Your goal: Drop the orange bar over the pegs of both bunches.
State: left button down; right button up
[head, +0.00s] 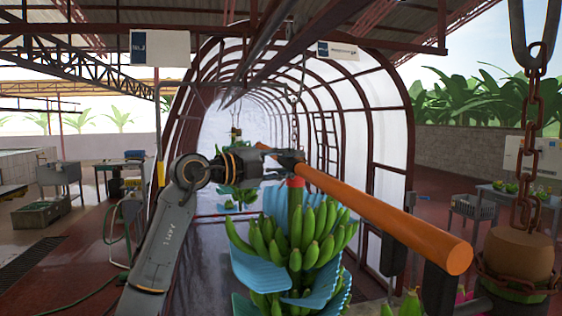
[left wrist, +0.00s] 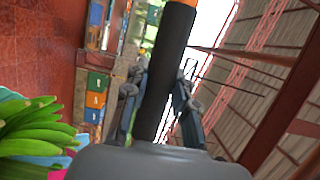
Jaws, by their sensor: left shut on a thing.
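The orange bar (head: 385,215) runs slantwise in the head view, from my left gripper toward the near right. The far bunch (head: 300,240), green bananas with blue sheets, hangs below the bar. The near bunch's brown stem (head: 518,255) hangs right of the bar's near end, wrapped with chain. I cannot make out the pegs.
A rusty chain (head: 530,150) with a hook holds the near stem. Dark upright pieces (head: 438,290) stand below the bar's near end. A tunnel frame (head: 345,130) arches behind. Tables and a sink (head: 60,175) stand at the left; another table (head: 500,200) stands at the right.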

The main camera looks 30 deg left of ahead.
pick_arm(q)
jog(key=shift+w+d+r, duration=0.1)
jog(key=shift+w+d, duration=0.25)
jog(key=w+d+f+b, duration=0.1)
jog(key=w+d+f, duration=0.2)
jog(key=w+f, duration=0.1)
jog(key=shift+d+f, duration=0.25)
jog(key=shift+f, duration=0.1)
pick_arm(e)
jog(key=shift+s+a+f, duration=0.1)
jog(key=shift+s+f, duration=0.55)
jog(key=shift+s, duration=0.15)
pick_arm(q)
jog(key=shift+f+b, duration=0.65)
jog(key=shift+f, duration=0.1)
pick_arm(e)
jog(key=shift+s+f, duration=0.1)
jog(key=shift+f, duration=0.4)
